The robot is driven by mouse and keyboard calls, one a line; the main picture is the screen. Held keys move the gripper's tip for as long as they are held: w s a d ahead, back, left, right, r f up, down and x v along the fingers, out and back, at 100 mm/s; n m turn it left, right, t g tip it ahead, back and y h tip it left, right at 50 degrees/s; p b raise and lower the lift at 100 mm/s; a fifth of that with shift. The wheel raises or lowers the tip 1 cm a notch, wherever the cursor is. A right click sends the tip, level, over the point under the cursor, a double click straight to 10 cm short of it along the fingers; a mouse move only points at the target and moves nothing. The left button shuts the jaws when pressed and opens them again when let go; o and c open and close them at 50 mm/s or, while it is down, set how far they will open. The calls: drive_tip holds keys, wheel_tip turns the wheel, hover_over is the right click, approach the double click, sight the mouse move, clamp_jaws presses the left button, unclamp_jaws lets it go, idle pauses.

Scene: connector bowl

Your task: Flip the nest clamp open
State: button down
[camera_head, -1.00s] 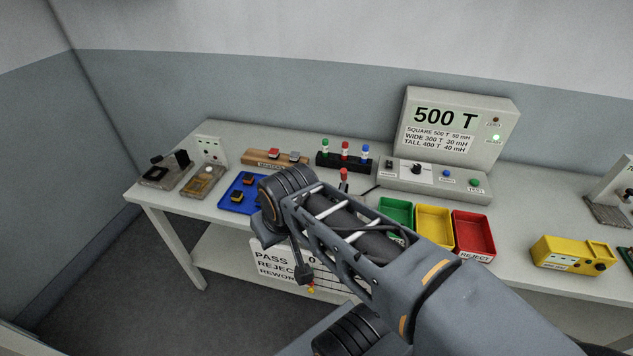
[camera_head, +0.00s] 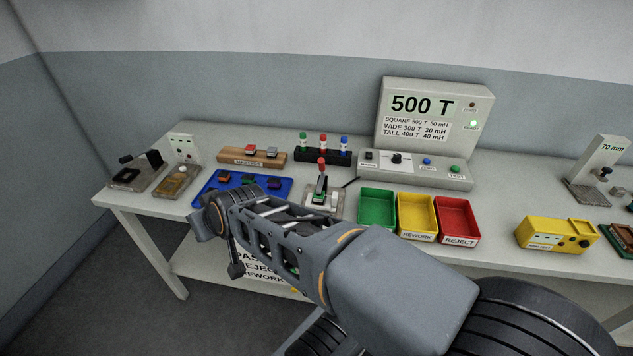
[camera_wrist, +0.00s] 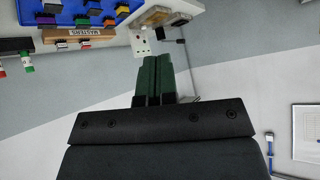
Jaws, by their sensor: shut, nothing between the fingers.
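The nest clamp (camera_head: 321,184) shows in the head view on the bench, between the blue tray and the green bin. Its lever stands roughly upright with a red knob (camera_head: 321,161) on top, over a light grey nest base (camera_head: 334,204). My arm passes in front, just below it. In the wrist view my gripper (camera_wrist: 158,60) shows two dark green fingers side by side, shut and empty, pointing toward the wall. I do not make out the clamp in the wrist view. The fingers are not clear in the head view.
The blue tray (camera_head: 205,196) with several parts lies left of the clamp. The green bin (camera_head: 376,207), yellow bin (camera_head: 416,213) and red bin (camera_head: 458,216) stand to its right. A rack with coloured-topped posts (camera_head: 323,156) and the tester (camera_head: 431,120) stand behind.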

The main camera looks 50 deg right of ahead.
sight(320, 163)
drive_tip(key=w+d+f+m+t+h+b, duration=0.2)
drive_tip(key=d+f+m+t+h+b, duration=0.1)
drive_tip(key=d+h+b, duration=0.25)
drive_tip(key=w+d+f+m+t+h+b, duration=0.2)
drive_tip(key=w+d+f+m+h+b, duration=0.15)
drive_tip(key=d, duration=0.35)
drive_tip(key=s+d+f+m+g+h+b, duration=0.4)
drive_tip(key=s+d+m+g+h+b, duration=0.2)
drive_tip(key=s+d+m+g+h, duration=0.1)
drive_tip(key=s+d+h, duration=0.1)
drive_tip(key=s+h, duration=0.1)
drive_tip(key=h, duration=0.1)
drive_tip(key=shift+d+g+h, duration=0.25)
drive_tip(key=shift+g+h, duration=0.05)
drive_tip(key=shift+h, duration=0.1)
drive_tip(key=x, duration=1.4)
drive_tip(key=shift+w+b, duration=0.15)
drive_tip(key=shift+b, duration=0.15)
drive_tip(key=shift+r, duration=0.1)
